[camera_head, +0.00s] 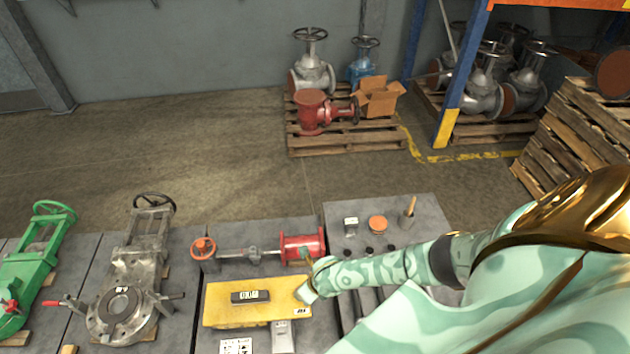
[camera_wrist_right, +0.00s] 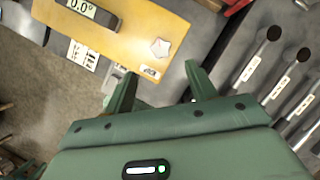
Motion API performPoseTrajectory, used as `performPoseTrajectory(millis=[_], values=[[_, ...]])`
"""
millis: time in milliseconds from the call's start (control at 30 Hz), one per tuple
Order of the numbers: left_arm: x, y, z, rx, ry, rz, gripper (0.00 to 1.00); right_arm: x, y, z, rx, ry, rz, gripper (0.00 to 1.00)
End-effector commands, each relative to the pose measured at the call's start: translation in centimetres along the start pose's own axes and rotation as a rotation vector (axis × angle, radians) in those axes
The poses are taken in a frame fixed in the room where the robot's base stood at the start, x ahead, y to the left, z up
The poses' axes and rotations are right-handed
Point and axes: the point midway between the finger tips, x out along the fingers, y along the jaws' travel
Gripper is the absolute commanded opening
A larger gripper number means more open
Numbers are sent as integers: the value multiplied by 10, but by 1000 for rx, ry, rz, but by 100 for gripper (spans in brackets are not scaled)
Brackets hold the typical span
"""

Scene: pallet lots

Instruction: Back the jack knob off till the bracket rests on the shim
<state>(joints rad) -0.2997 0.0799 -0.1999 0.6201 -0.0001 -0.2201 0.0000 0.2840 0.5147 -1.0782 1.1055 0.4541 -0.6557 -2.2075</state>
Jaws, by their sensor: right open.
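The yellow bracket plate (camera_head: 222,309) lies flat on the grey bench at the lower middle, and also shows in the right wrist view (camera_wrist_right: 130,45). A dark digital level (camera_head: 250,297) sits on it; its display reads 0.0° in the right wrist view (camera_wrist_right: 85,10). A pale lobed knob (camera_wrist_right: 160,48) stands on the plate beside a small label that seems to read JACK (camera_wrist_right: 150,72). My right gripper (camera_wrist_right: 159,70) is open, its fingers spread short of the knob with nothing between them. In the head view, the right hand covers the knob. I cannot make out the shim.
A red-ended valve assembly (camera_head: 302,247) lies just behind the plate. A grey valve (camera_head: 125,300) and green valve (camera_head: 30,262) lie left. Several dark-tipped rods (camera_wrist_right: 274,33) lie right of the gripper. Printed cards (camera_head: 236,346) lie in front.

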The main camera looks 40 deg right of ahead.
Motion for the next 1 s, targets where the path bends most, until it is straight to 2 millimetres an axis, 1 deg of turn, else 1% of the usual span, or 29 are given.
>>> performPoseTrajectory(millis=[33,100,200,300,467,1000], values=[[-12,-1,-2,0,1,0,36,-19,-1,1,-3,0,0,56],[-17,-1,-2,0,1,0,36,-34,-1,1,-4,-1,0,56],[-23,-1,-3,0,2,-1,36,-51,0,0,-3,0,0,56],[-26,-1,-4,0,2,-1,36,-62,0,0,-2,0,0,56],[-27,-1,-4,0,2,-1,36,-69,0,0,-1,0,0,56],[-26,-1,-4,0,2,-1,36,-69,0,0,-1,0,0,56]])
